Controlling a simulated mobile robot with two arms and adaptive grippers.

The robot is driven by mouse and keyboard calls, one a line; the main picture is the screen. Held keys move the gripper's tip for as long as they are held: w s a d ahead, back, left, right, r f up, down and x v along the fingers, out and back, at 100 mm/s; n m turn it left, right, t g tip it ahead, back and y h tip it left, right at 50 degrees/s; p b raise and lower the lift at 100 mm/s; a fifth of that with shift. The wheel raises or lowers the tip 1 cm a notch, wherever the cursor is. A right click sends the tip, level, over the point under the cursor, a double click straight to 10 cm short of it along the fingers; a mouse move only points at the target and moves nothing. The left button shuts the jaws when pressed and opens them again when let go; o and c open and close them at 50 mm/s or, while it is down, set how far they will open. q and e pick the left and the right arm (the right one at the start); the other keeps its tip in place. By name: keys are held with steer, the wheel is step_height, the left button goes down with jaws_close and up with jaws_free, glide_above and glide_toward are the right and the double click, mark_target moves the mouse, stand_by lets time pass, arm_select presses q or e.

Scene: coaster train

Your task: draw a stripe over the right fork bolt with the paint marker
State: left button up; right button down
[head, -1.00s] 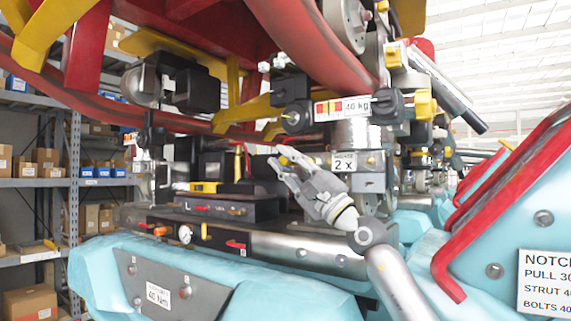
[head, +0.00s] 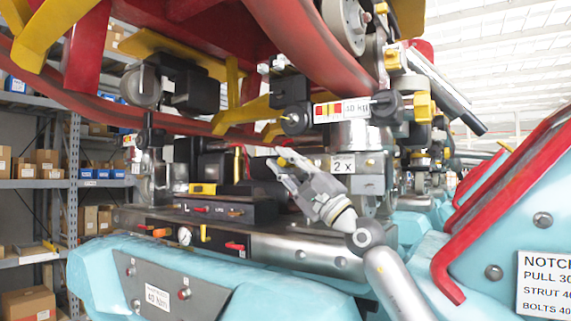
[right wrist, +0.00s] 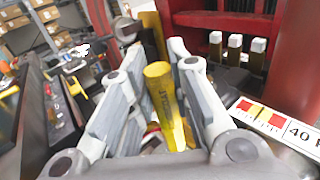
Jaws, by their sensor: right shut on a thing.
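My right gripper (head: 281,168) is in the middle of the head view, in front of the train's underside. In the right wrist view its two grey fingers (right wrist: 160,108) are shut on a yellow paint marker (right wrist: 163,100), which lies between them. In the head view only a small yellow bit of the marker (head: 283,162) shows between the fingers. A grey bracket with bolts (head: 370,164) is to the right of the gripper, beside a "2 x" label (head: 343,165). I cannot tell which bolt is the right fork bolt. My left gripper is not in view.
A "40 kg" label (head: 343,110) and black-and-yellow fittings hang above the gripper. A teal body with a red rail (head: 445,270) rises at right. Shelves with boxes (head: 40,165) stand at far left.

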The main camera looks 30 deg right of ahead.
steer(key=shift+w+d, duration=0.15)
steer(key=shift+d, duration=0.1)
stand_by(0.3)
steer(key=shift+w+a, duration=0.1)
steer(key=shift+w, duration=0.25)
stand_by(0.4)
steer(key=shift+s+a+p, duration=0.15)
steer(key=shift+a+p, duration=0.35)
steer(key=shift+p, duration=0.25)
steer(key=a, duration=0.1)
steer(key=s+a+p, duration=0.1)
steer(key=a+p, duration=0.1)
steer(key=shift+s+a, duration=0.3)
steer(key=shift+a, duration=0.05)
steer(key=shift+f, duration=0.1)
